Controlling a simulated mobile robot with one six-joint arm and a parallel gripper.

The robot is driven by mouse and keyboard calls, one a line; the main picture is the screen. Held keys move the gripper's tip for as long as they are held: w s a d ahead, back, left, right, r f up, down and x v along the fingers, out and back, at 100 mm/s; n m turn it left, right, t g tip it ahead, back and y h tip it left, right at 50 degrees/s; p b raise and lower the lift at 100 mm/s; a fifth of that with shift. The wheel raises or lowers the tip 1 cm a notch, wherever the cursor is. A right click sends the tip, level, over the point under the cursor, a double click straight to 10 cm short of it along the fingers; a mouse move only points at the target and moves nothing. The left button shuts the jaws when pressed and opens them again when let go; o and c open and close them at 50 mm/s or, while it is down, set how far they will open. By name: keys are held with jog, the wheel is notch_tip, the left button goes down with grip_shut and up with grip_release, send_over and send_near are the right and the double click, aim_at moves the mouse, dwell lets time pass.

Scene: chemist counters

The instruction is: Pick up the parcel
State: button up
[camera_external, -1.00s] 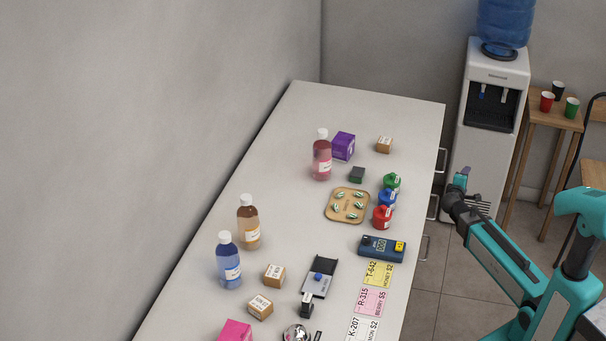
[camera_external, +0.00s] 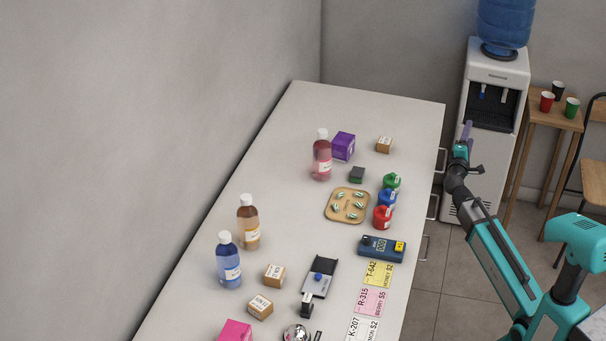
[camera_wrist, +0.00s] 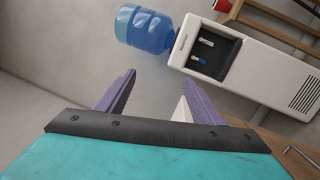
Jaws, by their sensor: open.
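Several small brown cardboard parcels with white labels lie on the white counter (camera_external: 290,140). One parcel (camera_external: 385,145) is near the far right corner, right of the purple box. Another parcel (camera_external: 275,275) and a third parcel (camera_external: 260,307) lie nearer, by the bottles. I cannot tell which one the task means. My gripper (camera_external: 467,132) is off the counter's right edge, in front of the water cooler. In the wrist view my gripper (camera_wrist: 158,92) shows two purple fingers spread apart with nothing between them. No parcel shows in the wrist view.
A pink bottle (camera_external: 322,158) and a purple box (camera_external: 343,146) stand near the far parcel. Small green, blue and red bottles line the right edge. The water cooler (camera_external: 482,150) stands beyond the counter. The counter's far end is clear.

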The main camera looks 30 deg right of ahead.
jog(key=w+a+r+m+y+p, duration=0.1)
jog(key=w+a+r+m+p, duration=0.3)
jog(key=w+a+m+p, duration=0.25)
jog(key=m+g+y+p, duration=0.35)
jog(key=m+p, duration=0.55)
jog(key=p, duration=0.4)
send_over(383, 142)
jog(key=s+a, duration=0.4)
jog(key=f, duration=0.1)
jog(key=s+a+f+m, duration=0.1)
jog(key=s+a+m+y, duration=0.1)
jog(key=s+a+f+m, duration=0.1)
jog(key=a, duration=0.1)
jog(key=shift+a+f+m+p, duration=0.1)
jog(key=shift+f+m+p, duration=0.15)
jog(key=shift+f+p, duration=0.05)
jog(key=shift+s+a+f+m, duration=0.2)
jog(key=shift+f+m, duration=0.05)
jog(key=shift+m, duration=0.05)
jog(key=p+x, duration=0.1)
jog(key=x, duration=0.6)
jog(key=shift+w+d+f, duration=0.1)
jog(key=shift+w+d, duration=0.1)
jog(key=shift+w+d+f+p, duration=0.25)
jog(key=shift+d+f+p, duration=0.05)
jog(key=shift+d, duration=0.05)
